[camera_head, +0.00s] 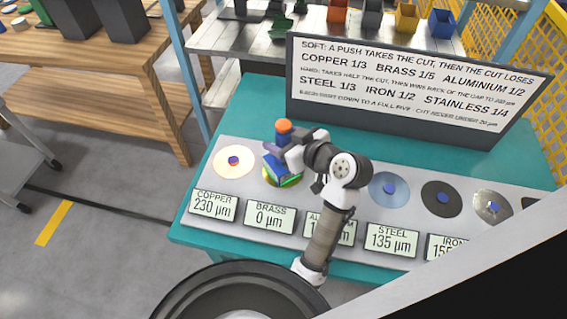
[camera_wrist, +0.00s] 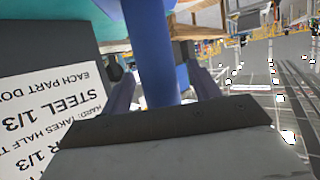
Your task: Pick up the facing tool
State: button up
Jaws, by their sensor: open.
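The facing tool (camera_head: 284,127) has an orange top and a blue shaft and stands upright over the brass disc (camera_head: 269,182). My gripper (camera_head: 287,151) is at the tool, on its right side in the head view, and hides part of it. In the wrist view the blue shaft (camera_wrist: 151,50) rises between the two fingers (camera_wrist: 163,90). The fingers are apart, one on each side of the shaft. I cannot tell whether either touches it. The tool's lower end is largely hidden by blue and green parts and my gripper.
The grey panel holds a row of discs: copper (camera_head: 234,161), a blue-grey one (camera_head: 389,189), a dark one (camera_head: 441,198) and more at the right. The brass display (camera_head: 270,217) reads 0 µm. A sign board (camera_head: 410,95) stands behind the panel. A wooden bench (camera_head: 110,60) is at left.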

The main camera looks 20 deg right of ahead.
jog(key=shift+x, duration=1)
jog(key=shift+r, duration=0.1)
grip_shut()
jog(key=shift+r, duration=0.1)
